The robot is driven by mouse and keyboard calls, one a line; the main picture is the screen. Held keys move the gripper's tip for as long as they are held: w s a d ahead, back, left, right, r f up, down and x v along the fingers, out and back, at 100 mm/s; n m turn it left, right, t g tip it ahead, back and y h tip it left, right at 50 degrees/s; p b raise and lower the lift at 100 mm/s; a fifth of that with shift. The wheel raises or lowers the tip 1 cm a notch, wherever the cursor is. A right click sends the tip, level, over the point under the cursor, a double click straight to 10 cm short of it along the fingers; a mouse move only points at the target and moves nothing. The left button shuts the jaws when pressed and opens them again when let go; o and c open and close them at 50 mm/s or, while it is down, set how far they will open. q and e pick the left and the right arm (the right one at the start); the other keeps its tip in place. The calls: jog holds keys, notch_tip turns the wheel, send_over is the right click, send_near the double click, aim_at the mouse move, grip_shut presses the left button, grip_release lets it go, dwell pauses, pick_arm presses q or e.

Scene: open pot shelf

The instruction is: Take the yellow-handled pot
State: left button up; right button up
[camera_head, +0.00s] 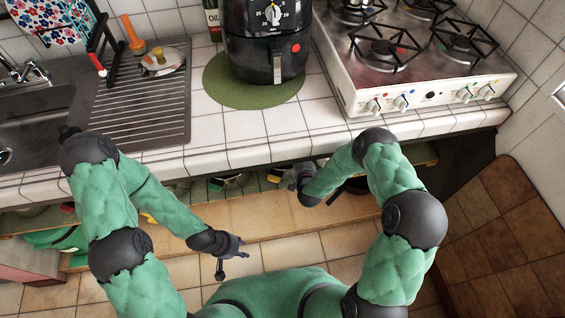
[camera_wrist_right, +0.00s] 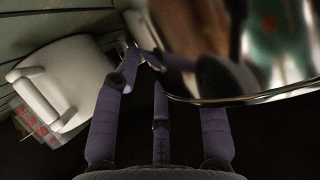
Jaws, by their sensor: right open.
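I cannot clearly make out the yellow-handled pot. In the head view a small yellow piece (camera_head: 148,217) shows beside my left forearm, mostly hidden; I cannot tell what it belongs to. My right gripper (camera_head: 305,184) is at the shelf under the counter edge, largely hidden by its own arm. In the right wrist view the right gripper (camera_wrist_right: 165,75) is open, its fingers close to a shiny, mirror-like metal pot (camera_wrist_right: 265,45) with a curved rim. I cannot tell whether they touch. My left gripper (camera_head: 230,256) is open and empty above the floor.
A white vessel (camera_wrist_right: 62,82) stands left of the right fingers. More pots (camera_head: 228,183) peek out below the counter edge (camera_head: 225,155). A black air fryer (camera_head: 266,45) on a green mat (camera_head: 240,96) and a stove (camera_head: 430,70) stand on top. Floor in front is clear.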

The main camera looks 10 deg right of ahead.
jog(key=shift+w, duration=0.1)
grip_shut()
jog(key=shift+r, duration=0.15)
